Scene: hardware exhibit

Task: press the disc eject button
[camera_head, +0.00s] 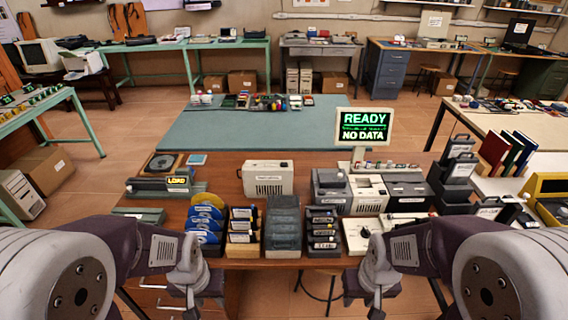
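A dark disc unit with a round disc (165,161) on top sits at the left of the brown desk. In front of it is a grey unit with a lit display reading LOAD (178,181). I cannot make out which small part is the disc eject button. My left gripper (188,296) points down at the desk's front left, apart from these units. My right gripper (374,296) points down at the front, right of centre. Both fingertips are too small and cut by the view to tell open from shut. Neither gripper visibly holds anything.
Racks of blue discs (206,222), cartridges (243,228) and dark cases (323,229) line the desk's front edge. A beige box (267,178) stands behind them. A sign reading READY, NO DATA (363,126) rises at right. A teal mat (250,133) behind has free room.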

